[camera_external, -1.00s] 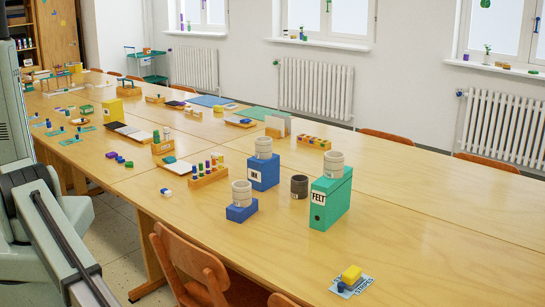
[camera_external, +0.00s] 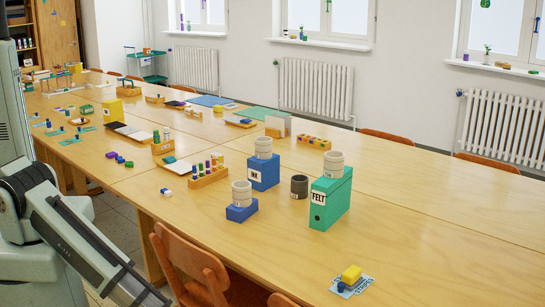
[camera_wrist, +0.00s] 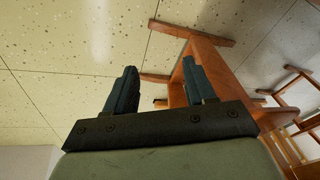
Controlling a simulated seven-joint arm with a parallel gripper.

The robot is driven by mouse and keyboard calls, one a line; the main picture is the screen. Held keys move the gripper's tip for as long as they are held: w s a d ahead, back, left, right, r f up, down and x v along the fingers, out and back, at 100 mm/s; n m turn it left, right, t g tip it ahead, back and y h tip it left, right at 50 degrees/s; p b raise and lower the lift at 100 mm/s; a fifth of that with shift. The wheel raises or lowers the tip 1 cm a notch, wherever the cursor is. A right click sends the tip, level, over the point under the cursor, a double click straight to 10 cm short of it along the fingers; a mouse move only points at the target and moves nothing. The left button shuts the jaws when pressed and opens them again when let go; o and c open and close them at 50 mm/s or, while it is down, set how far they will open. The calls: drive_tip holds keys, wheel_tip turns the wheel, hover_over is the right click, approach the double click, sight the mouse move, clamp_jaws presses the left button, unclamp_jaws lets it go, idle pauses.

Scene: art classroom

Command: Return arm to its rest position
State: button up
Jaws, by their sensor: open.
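My gripper (camera_wrist: 158,85) shows in the wrist view with its two dark blue fingers spread apart and nothing between them. It faces the speckled tiled floor, with wooden furniture legs beyond the right finger. In the external view my arm is at the lower left, in front of the long wooden table (camera_external: 420,200). The gripper's fingers do not show there. My arm is apart from the objects on the tabletop.
A green felt box (camera_external: 329,200), a blue box (camera_external: 264,172) and a low blue block (camera_external: 241,212) carry pale cups. A dark cup (camera_external: 299,186) stands between boxes. A wooden chair (camera_external: 190,262) stands at the table's near edge. The table's right side is mostly clear.

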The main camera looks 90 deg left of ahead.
drive_tip(key=s+a+n+g, duration=0.1)
drive_tip(key=s+a+g, duration=0.2)
drive_tip(key=s, duration=0.6)
drive_tip(key=s+a+n+g, duration=0.1)
drive_tip(key=s+a+g, duration=0.2)
drive_tip(key=s+a, duration=0.4)
drive_tip(key=s+a+r+n+g, duration=0.1)
drive_tip(key=s+a+g, duration=0.2)
drive_tip(key=s, duration=1)
drive_tip(key=a, duration=0.3)
drive_tip(key=shift+s+h, duration=0.2)
drive_tip(key=shift+h, duration=0.1)
